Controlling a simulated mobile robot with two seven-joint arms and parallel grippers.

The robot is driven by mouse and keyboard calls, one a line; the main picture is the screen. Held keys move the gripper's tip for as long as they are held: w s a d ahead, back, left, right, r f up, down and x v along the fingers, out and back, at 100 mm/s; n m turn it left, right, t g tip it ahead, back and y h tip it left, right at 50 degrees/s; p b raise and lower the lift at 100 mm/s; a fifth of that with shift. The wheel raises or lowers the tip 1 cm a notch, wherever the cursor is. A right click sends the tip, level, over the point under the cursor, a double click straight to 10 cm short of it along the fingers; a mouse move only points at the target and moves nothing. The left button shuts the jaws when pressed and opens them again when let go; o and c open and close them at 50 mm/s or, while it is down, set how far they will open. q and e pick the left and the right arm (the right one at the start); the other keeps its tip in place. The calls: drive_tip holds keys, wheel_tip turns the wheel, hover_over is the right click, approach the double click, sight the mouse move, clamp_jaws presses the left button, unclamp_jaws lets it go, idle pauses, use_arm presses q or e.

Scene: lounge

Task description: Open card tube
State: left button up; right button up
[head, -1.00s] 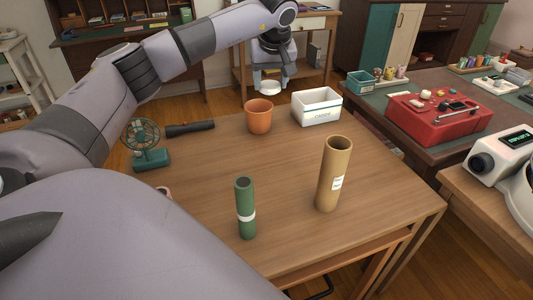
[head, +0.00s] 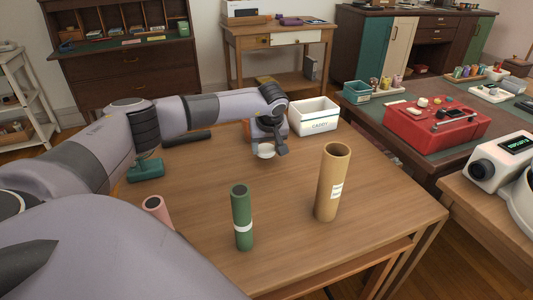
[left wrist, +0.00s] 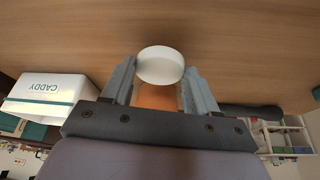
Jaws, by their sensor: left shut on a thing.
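The brown card tube (head: 328,185) stands upright on the table, with its top end open and a white label on its side. My left gripper (head: 267,143) is shut on a white round cap (head: 265,150), behind and left of the card tube and apart from it. In the left wrist view the cap (left wrist: 160,65) sits between the two fingertips (left wrist: 160,78). My right gripper is not in view.
A green tube (head: 242,215) with a white band stands front left of the card tube. A pink tube (head: 155,207) is further left. A white caddy (head: 315,118) stands at the back. An orange pot (left wrist: 157,98) is mostly hidden behind my gripper. The table's right side is clear.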

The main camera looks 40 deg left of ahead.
use_arm(q)
drive_tip(key=shift+f, duration=1.25)
drive_tip(key=shift+f, duration=0.2)
drive_tip(key=o, duration=1.2)
drive_tip(key=shift+c, duration=0.2)
drive_tip(key=shift+r, duration=0.1)
drive_tip(key=shift+r, duration=0.25)
drive_tip(key=p+v, duration=0.1)
drive_tip(key=v, duration=1)
drive_tip(key=shift+r, duration=0.35)
drive_tip(key=shift+s+d, duration=0.15)
